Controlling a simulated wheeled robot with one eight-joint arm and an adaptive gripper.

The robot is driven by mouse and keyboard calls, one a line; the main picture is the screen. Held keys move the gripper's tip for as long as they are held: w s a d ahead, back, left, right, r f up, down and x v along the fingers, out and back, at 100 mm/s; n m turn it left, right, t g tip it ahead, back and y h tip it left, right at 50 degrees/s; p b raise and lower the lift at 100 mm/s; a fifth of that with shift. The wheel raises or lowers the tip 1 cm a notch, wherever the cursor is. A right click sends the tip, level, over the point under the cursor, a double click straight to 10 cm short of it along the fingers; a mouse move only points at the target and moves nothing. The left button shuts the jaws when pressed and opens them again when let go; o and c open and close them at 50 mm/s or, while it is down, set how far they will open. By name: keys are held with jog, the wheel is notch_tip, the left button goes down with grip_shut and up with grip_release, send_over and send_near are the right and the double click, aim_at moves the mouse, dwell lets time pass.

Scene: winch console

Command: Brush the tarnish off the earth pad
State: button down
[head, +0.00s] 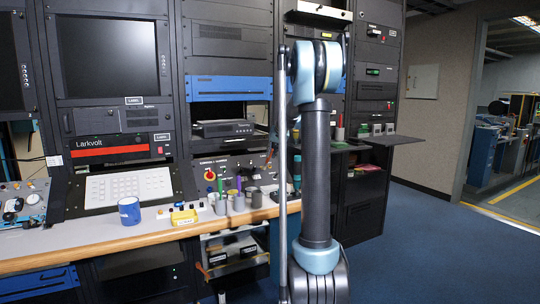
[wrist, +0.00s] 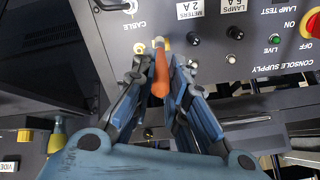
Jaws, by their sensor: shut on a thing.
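My gripper (wrist: 160,72) is shut on an orange-handled tool (wrist: 160,78), seemingly the brush, in the wrist view. The tool points toward the dark grey panel, and its narrow pale tip is close to the panel near the CABLE label. I cannot tell whether the tip touches. A small round fitting (wrist: 138,48) is just left of the tip. I cannot pick out the earth pad with certainty; the tool and fingers cover part of the panel. In the head view my arm hides the gripper.
Blue floor is clear at right.

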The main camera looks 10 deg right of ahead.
jog(key=shift+w+d, duration=0.15)
jog(key=shift+d, duration=0.2)
jog(key=shift+w+d, duration=0.1)
jog(key=shift+d, duration=0.2)
dwell(0.5)
jog(key=shift+s+a, duration=0.2)
jog(key=shift+a, duration=0.45)
jog(key=shift+s+a, duration=0.15)
jog(key=shift+a, duration=0.35)
